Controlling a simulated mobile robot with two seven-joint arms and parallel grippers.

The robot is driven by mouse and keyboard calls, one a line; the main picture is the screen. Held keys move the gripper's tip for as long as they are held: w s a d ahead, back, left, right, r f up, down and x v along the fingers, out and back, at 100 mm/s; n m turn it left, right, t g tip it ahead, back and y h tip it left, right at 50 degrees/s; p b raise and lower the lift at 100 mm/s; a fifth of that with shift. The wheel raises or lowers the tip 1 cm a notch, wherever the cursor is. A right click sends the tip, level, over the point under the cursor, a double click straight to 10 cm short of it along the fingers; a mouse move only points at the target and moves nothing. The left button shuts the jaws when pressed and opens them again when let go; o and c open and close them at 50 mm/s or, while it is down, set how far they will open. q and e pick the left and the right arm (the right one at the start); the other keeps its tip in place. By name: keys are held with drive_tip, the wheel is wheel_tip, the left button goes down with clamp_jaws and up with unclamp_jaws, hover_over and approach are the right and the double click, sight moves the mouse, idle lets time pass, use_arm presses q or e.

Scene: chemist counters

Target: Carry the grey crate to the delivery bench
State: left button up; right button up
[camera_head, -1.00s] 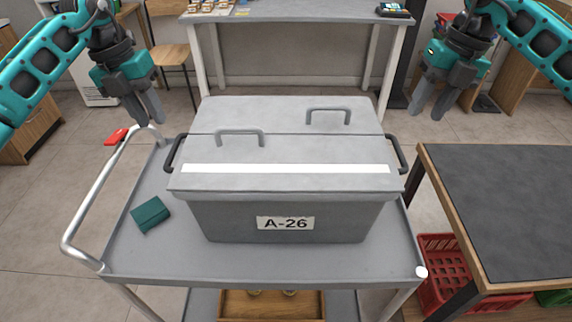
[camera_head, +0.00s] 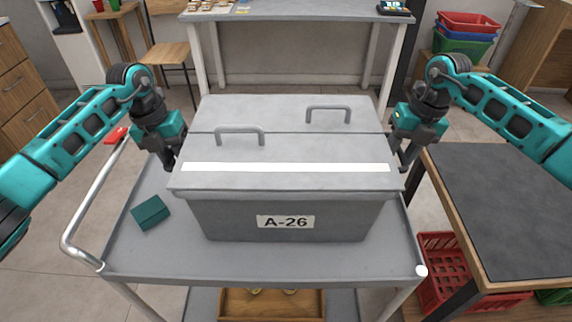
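The grey crate (camera_head: 340,219), labelled A-26, stands on a grey cart (camera_head: 250,262). Its lid (camera_head: 290,148) is closed, with two grey handles on top and a white stripe. My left gripper (camera_head: 174,163) is at the crate's left side handle, which it mostly hides. My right gripper (camera_head: 404,160) is at the crate's right side, over the right side handle. Both grippers point down. The fingers are partly hidden and small, so I cannot tell whether they are closed on the handles. No bench is marked as the delivery bench.
A teal box (camera_head: 150,213) lies on the cart left of the crate. The cart's push rail (camera_head: 88,210) is at left. A dark-topped table (camera_head: 510,200) stands close on the right, above a red crate (camera_head: 445,270). A grey bench (camera_head: 290,12) and a stool (camera_head: 168,54) are behind.

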drive_tip(key=shift+c, duration=0.2)
use_arm(q)
drive_tip(key=c, duration=0.5)
use_arm(e)
drive_tip(key=c, duration=0.5)
clamp_jaws()
idle(0.3)
use_arm(q)
drive_tip(key=shift+w+r, duration=0.15)
drive_tip(key=shift+r, duration=0.1)
use_arm(e)
drive_tip(key=shift+w+r, duration=0.2)
